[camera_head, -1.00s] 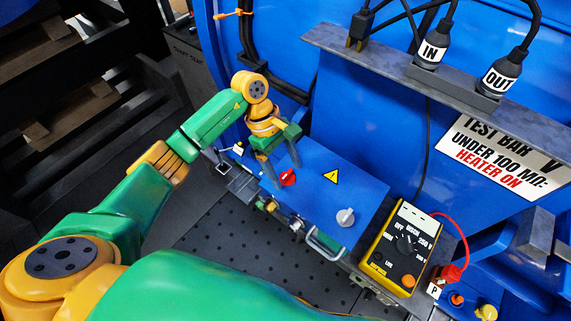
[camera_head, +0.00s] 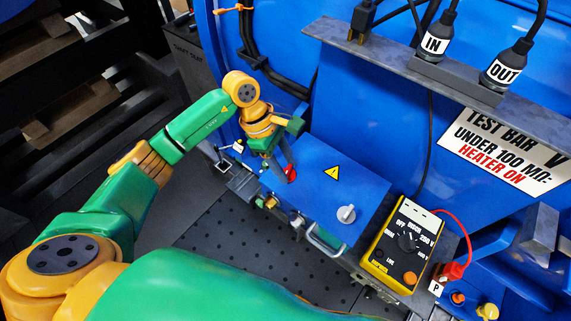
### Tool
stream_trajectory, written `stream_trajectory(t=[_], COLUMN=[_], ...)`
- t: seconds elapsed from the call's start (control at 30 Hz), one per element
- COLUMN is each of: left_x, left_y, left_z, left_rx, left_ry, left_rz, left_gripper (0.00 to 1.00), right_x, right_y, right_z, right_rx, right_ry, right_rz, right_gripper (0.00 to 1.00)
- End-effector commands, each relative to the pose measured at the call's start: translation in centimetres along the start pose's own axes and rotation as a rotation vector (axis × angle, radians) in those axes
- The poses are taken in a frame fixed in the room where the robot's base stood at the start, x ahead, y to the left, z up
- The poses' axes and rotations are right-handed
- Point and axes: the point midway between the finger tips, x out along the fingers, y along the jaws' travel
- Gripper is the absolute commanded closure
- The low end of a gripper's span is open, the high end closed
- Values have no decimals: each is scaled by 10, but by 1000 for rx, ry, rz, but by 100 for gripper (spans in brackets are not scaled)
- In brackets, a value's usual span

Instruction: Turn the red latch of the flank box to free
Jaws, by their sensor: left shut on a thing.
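The flank box (camera_head: 318,189) is a blue box with a yellow warning triangle on its top, in the middle of the head view. The red latch (camera_head: 291,173) sits on its top near the left end, partly hidden by my gripper fingers. My left gripper (camera_head: 287,176) comes down from above onto the latch and is shut on it. A grey knob (camera_head: 346,213) stands on the right part of the box top. My right gripper is not in view.
A yellow tester (camera_head: 399,246) with a red lead stands right of the box. A grey shelf with IN and OUT plugs (camera_head: 435,46) hangs above. A white sign (camera_head: 504,152) is on the blue wall. A dark perforated floor (camera_head: 235,240) lies in front.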

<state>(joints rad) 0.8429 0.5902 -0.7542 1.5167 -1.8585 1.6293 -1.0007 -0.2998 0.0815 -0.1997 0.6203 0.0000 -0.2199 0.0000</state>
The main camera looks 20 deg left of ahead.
Motion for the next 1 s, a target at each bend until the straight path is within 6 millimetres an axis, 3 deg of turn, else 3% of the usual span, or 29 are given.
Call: stream_trajectory(t=[1.0], left_x=[4], left_y=[-5], left_z=[2], left_rx=[-876], left_ry=[-1], left_rz=[368], left_gripper=[100], right_x=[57], right_y=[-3], right_z=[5], right_rx=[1], right_ry=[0], right_rz=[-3], right_gripper=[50])
